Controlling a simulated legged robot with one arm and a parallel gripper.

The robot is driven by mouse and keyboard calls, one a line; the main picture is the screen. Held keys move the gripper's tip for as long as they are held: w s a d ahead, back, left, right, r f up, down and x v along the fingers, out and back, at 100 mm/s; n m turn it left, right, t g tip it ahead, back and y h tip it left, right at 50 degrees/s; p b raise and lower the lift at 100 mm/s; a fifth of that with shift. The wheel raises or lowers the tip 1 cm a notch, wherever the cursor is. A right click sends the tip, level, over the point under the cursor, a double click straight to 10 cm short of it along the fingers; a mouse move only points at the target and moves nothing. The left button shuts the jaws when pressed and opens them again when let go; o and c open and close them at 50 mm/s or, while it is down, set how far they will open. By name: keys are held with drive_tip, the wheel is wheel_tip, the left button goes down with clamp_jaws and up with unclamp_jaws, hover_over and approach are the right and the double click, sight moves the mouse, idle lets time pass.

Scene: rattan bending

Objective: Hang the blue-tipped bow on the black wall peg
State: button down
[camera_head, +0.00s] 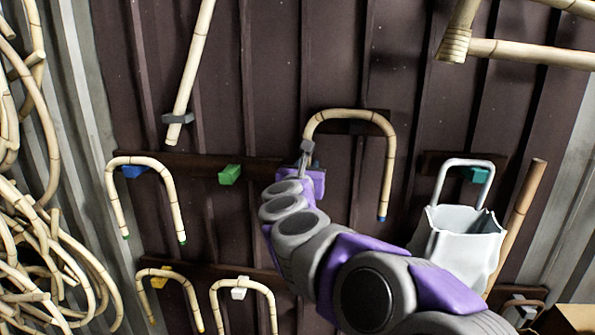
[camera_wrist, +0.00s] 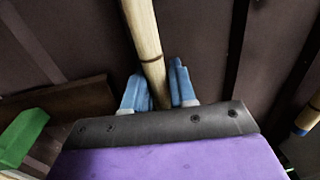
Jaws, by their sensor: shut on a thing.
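The blue-tipped bow (camera_head: 349,115) is an upside-down U of pale rattan, upright in front of the upper wall. Its right leg hangs free and ends in a blue tip (camera_head: 383,218), which also shows at the right of the wrist view (camera_wrist: 301,131). My gripper (camera_head: 306,149) is shut on the lower part of its left leg; the blue fingers (camera_wrist: 156,88) sit on both sides of the cane. A short dark board (camera_head: 368,129) is behind the bow's arch. I cannot make out the black peg against it, nor tell whether the arch touches it.
A green-tipped bow (camera_head: 110,190) hangs at the blue peg (camera_head: 133,172). The green peg (camera_head: 229,174) is bare. Two bows hang lower, at the yellow (camera_head: 160,281) and white (camera_head: 239,292) pegs. A white bag (camera_head: 460,245) hangs right at the teal peg. Rattan coils fill the left.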

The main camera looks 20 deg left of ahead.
drive_tip(key=shift+d+r, duration=0.25)
drive_tip(key=shift+d, duration=0.8)
drive_tip(key=c, duration=1.3)
unclamp_jaws()
drive_tip(key=shift+a, duration=0.4)
drive_tip(key=o, duration=0.5)
drive_tip(key=shift+a+f, duration=0.2)
drive_tip(key=shift+a, duration=0.55)
drive_tip(key=shift+c, duration=0.2)
drive_tip(key=s+d+b, duration=0.2)
drive_tip(key=s, duration=1.1)
drive_tip(key=s+d+b, duration=0.2)
drive_tip(key=s+d, duration=0.1)
drive_tip(key=s, duration=1)
drive_tip(key=shift+s, duration=0.15)
